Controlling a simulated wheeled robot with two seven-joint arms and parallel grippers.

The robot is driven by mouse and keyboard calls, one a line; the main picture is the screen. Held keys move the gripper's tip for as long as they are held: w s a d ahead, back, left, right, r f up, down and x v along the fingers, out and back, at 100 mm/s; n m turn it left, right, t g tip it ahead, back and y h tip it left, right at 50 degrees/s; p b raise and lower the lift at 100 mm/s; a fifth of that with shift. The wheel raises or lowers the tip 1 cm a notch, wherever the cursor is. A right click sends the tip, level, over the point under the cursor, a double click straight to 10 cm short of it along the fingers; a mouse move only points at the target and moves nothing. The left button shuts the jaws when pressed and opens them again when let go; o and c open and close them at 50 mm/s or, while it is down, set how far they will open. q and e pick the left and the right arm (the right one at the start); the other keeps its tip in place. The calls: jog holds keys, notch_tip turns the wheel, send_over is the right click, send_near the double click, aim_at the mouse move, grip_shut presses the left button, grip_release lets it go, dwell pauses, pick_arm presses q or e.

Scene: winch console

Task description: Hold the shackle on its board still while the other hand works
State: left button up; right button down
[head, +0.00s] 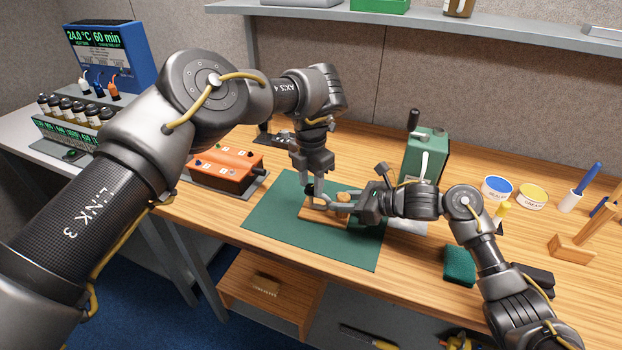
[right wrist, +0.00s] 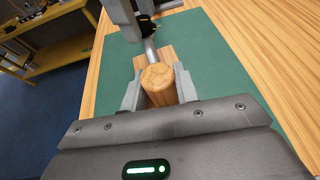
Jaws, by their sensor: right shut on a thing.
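The wooden board (head: 313,216) lies on the green mat (head: 280,213). My left gripper (head: 309,187) points down over the board's far end. A small dark piece shows at its fingertips, but I cannot make out the shackle clearly or tell whether the fingers grip it. My right gripper (head: 338,204) reaches in from the right, low over the board. In the right wrist view its fingers (right wrist: 158,88) are shut on a round wooden piece (right wrist: 159,76), one on each side. A grey metal rod (right wrist: 150,50) shows beyond the wood, towards my left gripper.
An orange box (head: 222,168) stands left of the mat. A green machine (head: 425,155) stands behind my right gripper. A green pad (head: 460,264) and two tins (head: 497,188) are to the right. The mat's front left part is clear.

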pick_arm(q)
grip_shut()
jog(key=m, duration=0.5)
jog(key=shift+m, duration=0.6)
jog(key=m, duration=0.3)
jog(key=shift+m, duration=1.5)
